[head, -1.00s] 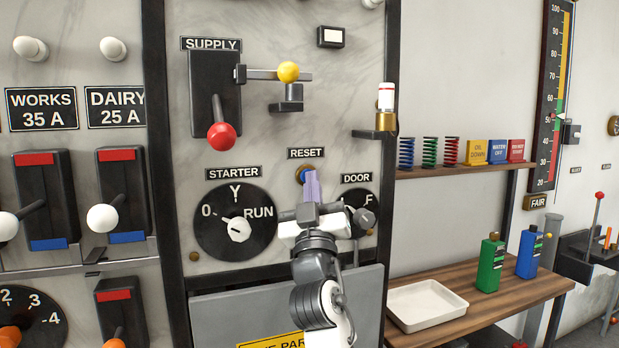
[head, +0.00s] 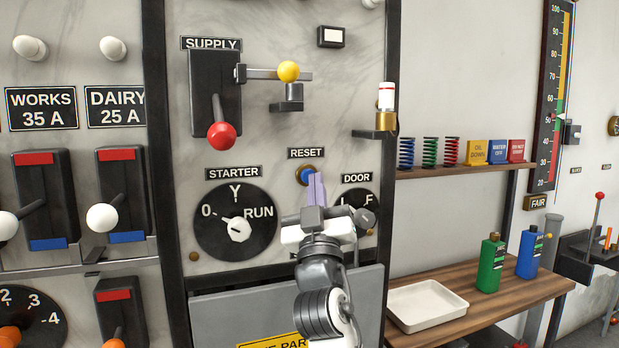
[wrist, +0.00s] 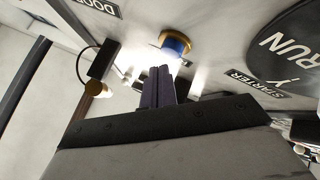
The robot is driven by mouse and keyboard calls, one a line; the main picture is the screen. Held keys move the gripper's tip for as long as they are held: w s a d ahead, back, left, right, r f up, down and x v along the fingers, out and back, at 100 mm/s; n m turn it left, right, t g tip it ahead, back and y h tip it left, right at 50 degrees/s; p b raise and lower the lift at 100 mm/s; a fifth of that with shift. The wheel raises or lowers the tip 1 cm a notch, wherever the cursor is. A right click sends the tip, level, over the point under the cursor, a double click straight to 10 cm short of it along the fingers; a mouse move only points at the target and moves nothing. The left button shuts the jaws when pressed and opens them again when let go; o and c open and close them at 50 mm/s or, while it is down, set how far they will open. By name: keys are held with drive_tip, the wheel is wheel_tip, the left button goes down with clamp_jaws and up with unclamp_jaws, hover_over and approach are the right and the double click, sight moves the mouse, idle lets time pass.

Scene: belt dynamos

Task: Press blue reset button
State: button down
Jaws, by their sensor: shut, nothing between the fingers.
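The blue reset button (head: 304,175) sits in a brass ring under the RESET label on the marble panel. Its right side is partly behind my fingers in the head view. In the wrist view the button (wrist: 176,46) stands out from the panel with its brass collar, just beyond the fingertips. My gripper (head: 315,180) is shut and empty, its purple fingers pressed together. In the wrist view the fingertips (wrist: 161,72) are near the button, slightly to its left, with a small gap visible.
The STARTER dial (head: 235,223) is left of the button and the DOOR dial (head: 360,208) is right and below. The SUPPLY lever with its red knob (head: 221,136) is up left. A bracket with a white-and-red cylinder (head: 386,97) juts out up right.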

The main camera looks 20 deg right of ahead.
drive_tip(key=shift+s+d, duration=0.1)
drive_tip(key=shift+s, duration=2.35)
drive_tip(key=shift+f, duration=0.1)
